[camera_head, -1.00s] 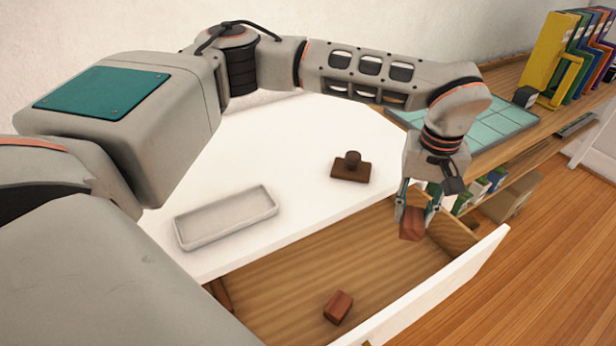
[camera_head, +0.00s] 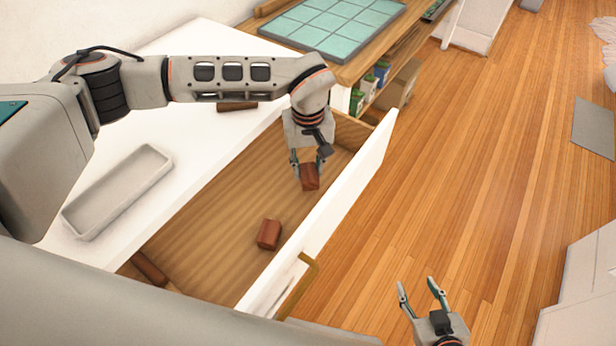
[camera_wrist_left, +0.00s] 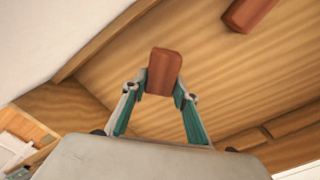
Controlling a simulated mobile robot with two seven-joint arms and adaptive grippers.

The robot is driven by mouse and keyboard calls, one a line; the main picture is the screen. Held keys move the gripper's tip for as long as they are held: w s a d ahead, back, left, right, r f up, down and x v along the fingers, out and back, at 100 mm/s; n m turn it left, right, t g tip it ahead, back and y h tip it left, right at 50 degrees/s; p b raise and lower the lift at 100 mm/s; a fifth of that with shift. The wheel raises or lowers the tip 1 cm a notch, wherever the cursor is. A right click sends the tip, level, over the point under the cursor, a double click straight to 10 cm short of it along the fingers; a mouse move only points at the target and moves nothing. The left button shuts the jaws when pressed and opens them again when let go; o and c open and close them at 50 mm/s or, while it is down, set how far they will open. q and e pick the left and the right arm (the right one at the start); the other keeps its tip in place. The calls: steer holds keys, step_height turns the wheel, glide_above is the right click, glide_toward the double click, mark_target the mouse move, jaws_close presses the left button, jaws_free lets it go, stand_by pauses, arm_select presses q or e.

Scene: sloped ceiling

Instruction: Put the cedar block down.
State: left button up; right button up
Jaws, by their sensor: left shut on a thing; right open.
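My left gripper (camera_head: 309,170) is shut on a reddish-brown cedar block (camera_head: 310,179) and holds it over the open drawer (camera_head: 215,207). In the left wrist view, the block (camera_wrist_left: 164,72) sits between the fingertips, with the drawer's wooden floor behind it. I cannot tell whether it touches the floor. A second similar block (camera_head: 269,234) lies in the drawer, and it also shows at the top of the left wrist view (camera_wrist_left: 248,12). My right gripper (camera_head: 422,297) is open and empty, outside the drawer at the bottom of the head view.
A white tray (camera_head: 118,190) lies on the white tabletop (camera_head: 195,40). A brown object (camera_head: 237,106) is partly hidden behind my left arm. Another brown piece (camera_head: 149,268) lies at the drawer's near left end. The drawer's white front (camera_head: 335,205) stands up beside the held block.

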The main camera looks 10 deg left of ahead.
mark_target(308, 179)
arm_select(q)
steer(key=shift+f, duration=2.25)
steer(key=shift+f+b, duration=0.2)
steer(key=shift+b, duration=0.1)
steer(key=o, duration=1)
steer(key=shift+r, duration=0.1)
step_height(308, 179, up, 12)
steer(key=shift+r+p, duration=0.1)
steer(key=shift+p, duration=0.5)
